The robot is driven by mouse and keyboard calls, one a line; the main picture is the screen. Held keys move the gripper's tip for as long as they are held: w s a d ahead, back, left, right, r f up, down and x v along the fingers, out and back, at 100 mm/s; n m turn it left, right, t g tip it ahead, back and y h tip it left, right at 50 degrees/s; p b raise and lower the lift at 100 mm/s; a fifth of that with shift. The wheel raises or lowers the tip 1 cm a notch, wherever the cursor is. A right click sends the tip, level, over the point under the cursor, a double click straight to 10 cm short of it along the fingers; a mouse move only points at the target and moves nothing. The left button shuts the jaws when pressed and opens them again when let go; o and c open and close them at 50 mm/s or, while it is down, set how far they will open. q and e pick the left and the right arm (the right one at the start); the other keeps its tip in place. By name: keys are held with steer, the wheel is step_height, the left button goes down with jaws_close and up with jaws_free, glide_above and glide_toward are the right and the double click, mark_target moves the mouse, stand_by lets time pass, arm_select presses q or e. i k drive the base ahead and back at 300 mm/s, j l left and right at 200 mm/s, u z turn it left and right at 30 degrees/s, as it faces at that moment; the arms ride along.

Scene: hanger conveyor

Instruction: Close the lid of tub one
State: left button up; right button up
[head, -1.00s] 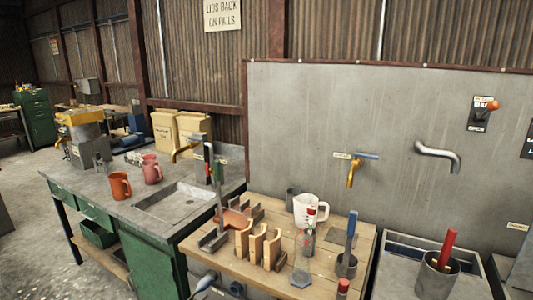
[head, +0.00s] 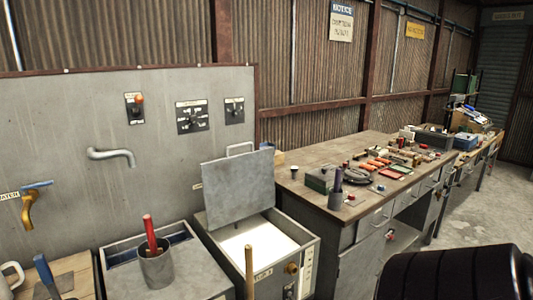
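A grey metal tub (head: 308,243) stands in the lower middle of the head view, pale white inside. Its flat grey lid (head: 238,187) is raised, standing open and tilted up at the back left, with a bar handle (head: 240,147) on its top edge. A label on the tub's front is partly hidden and too small to read surely; I take this for tub one. A wooden stick (head: 249,270) stands in front of the tub's front face. Neither of my grippers is in view.
Left of the tub, a metal cup (head: 157,268) with a red-handled tool (head: 150,235) stands on a grey unit. A cluttered workbench (head: 315,190) is at the right. A grey wall panel (head: 70,130) carries a spout (head: 110,155) and switches. Floor at far right is clear.

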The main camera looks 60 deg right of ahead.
mark_target(237, 188)
steer(key=z, duration=1.4)
